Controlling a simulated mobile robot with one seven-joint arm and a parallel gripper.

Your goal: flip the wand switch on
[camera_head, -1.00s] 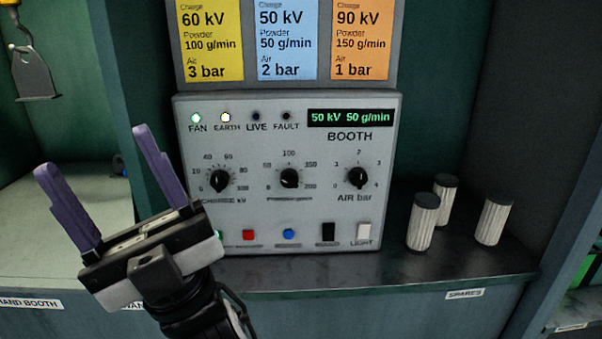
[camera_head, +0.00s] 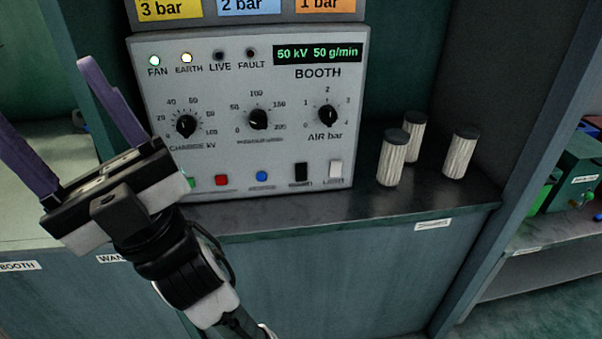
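The grey booth control panel (camera_head: 352,80) stands on a dark shelf, left of the picture's middle. A black rocker switch (camera_head: 301,173) sits in its bottom row, left of a white rocker switch (camera_head: 335,169) labelled LIGHT. The label under the black switch is too blurred to read, so I cannot be sure it is the wand switch or how it is set. My gripper (camera_head: 43,92) is at the left, its two purple fingers wide apart and empty. It is in front of the panel's left side, apart from the switches, and partly covers the lower left corner.
The panel also has a red button (camera_head: 221,180), a blue button (camera_head: 262,176) and three dials. The FAN and EARTH lamps are lit; LIVE and FAULT are dark. White pleated filters (camera_head: 391,160) stand right of the panel. The shelf front (camera_head: 330,216) between is clear.

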